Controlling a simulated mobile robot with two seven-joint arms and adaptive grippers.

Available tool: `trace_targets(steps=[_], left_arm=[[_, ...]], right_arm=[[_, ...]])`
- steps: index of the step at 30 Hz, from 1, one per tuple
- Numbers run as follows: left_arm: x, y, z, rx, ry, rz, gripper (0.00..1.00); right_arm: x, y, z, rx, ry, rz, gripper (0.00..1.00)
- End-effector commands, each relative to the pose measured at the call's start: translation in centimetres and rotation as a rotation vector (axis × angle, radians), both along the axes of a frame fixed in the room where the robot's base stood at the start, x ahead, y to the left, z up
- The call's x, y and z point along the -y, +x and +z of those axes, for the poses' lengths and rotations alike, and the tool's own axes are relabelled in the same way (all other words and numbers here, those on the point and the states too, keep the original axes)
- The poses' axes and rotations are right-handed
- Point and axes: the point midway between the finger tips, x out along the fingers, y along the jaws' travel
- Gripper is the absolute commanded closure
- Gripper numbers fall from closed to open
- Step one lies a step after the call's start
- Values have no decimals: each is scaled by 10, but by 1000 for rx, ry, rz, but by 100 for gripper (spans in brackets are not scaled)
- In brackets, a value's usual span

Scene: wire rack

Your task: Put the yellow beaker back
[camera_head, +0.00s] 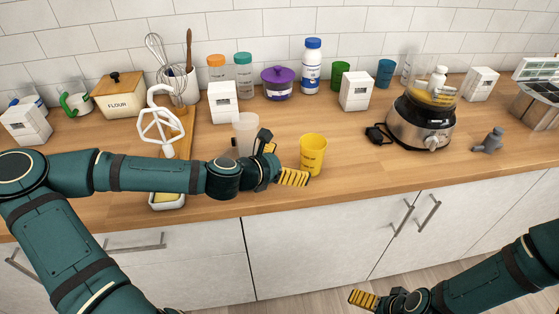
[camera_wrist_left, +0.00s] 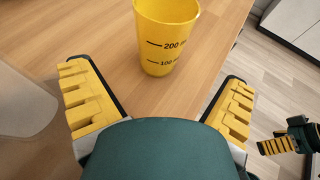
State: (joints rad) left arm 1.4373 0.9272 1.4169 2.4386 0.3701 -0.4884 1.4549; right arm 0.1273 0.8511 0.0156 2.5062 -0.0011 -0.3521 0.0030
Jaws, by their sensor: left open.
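The yellow beaker (camera_head: 313,155) stands upright on the wooden counter near its front edge, with black volume marks on its side. It also shows at the top middle of the left wrist view (camera_wrist_left: 168,35). My left gripper (camera_head: 281,160) is open and empty just left of the beaker. In the left wrist view its two yellow-padded fingers (camera_wrist_left: 155,80) are spread wide, with the beaker ahead of the gap and apart from both. My right gripper (camera_head: 366,299) is low in front of the cabinets, away from the beaker; its opening is unclear.
A translucent cup (camera_head: 245,125) stands close behind my left gripper. Behind are a green beaker (camera_head: 340,73), a blue beaker (camera_head: 385,72) and a white box (camera_head: 356,91). A blender base (camera_head: 420,125) stands right.

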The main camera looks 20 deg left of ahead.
Motion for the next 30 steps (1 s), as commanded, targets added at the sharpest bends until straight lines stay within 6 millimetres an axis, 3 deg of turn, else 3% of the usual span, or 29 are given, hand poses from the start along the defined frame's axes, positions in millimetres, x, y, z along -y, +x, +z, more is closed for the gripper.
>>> trace_targets(steps=[9, 30], left_arm=[[-13, -29, 13, 0, 0, 0, 0], [-14, -32, 13, 0, 1, 0, 0]], right_arm=[[0, -2, 11, -5, 1, 1, 0], [0, -2, 11, -6, 1, 1, 0]])
